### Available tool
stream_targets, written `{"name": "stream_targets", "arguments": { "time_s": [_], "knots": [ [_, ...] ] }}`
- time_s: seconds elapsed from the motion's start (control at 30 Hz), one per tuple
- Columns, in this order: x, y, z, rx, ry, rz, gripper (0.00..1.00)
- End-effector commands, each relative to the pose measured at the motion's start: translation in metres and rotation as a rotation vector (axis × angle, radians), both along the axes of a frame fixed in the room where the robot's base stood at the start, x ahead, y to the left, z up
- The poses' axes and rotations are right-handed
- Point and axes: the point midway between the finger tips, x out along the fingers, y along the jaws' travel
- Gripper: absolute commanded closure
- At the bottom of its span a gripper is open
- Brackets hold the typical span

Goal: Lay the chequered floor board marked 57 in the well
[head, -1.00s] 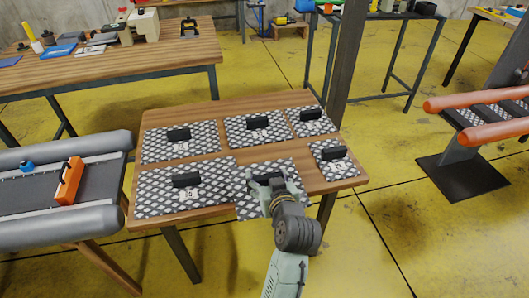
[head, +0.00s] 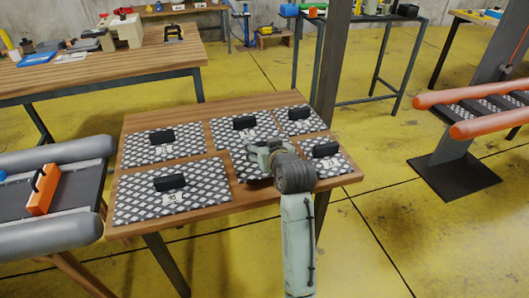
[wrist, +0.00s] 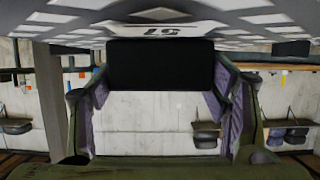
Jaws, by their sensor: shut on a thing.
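My gripper (head: 262,150) is shut on the black handle (wrist: 160,65) of a chequered floor board (head: 243,170). In the wrist view, upside down, the mark 57 shows on this board (wrist: 225,18) beside the handle. The board is over the right middle of the wooden table, partly hidden by my gripper and arm. I cannot tell whether it touches the table. A grey inflatable boat (head: 60,150) at the left has a bare dark floor. An orange-tubed boat (head: 480,100) at the right has chequered pieces between its tubes. Which one holds the well is not clear.
Several other chequered boards with black handles lie on the wooden table (head: 215,225), including a large one (head: 140,200) at front left. An orange block-like tool (head: 43,190) rests on the grey boat. A dark post (head: 332,70) stands behind the table. Yellow floor is clear at front right.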

Motion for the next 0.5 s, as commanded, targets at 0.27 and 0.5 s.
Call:
{"name": "stream_targets", "arguments": {
  "time_s": [0.27,0.5],
  "knots": [
    [0.001,-0.001,-0.029,0.002,0.002,-0.002,0.71],
    [0.001,0.0,-0.035,0.0,-0.003,-0.001,0.71]
  ]
}}
